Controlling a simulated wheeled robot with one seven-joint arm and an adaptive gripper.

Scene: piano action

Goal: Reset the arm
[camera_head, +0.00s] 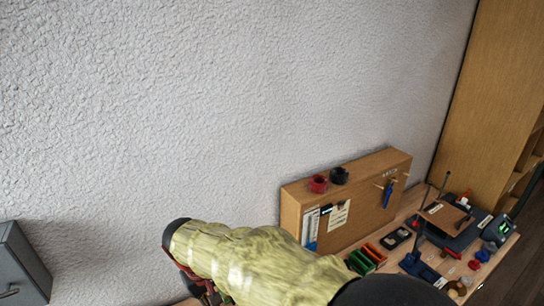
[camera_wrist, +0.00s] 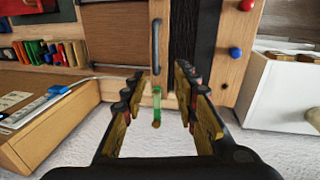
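My gripper (camera_wrist: 159,76) shows in the wrist view with its two fingers spread well apart. In the head view my arm, in a yellow-green cover, reaches toward the lower left. A small dark and red part of my gripper (camera_head: 207,290) shows at the bottom edge; its fingertips are hidden there.
In the head view a wooden box (camera_head: 365,220) with red and black rolls on top stands against the wall. Tools crowd the bench to its right. A grey cabinet (camera_head: 20,265) is at left. A white box (camera_wrist: 285,95) is at right in the wrist view.

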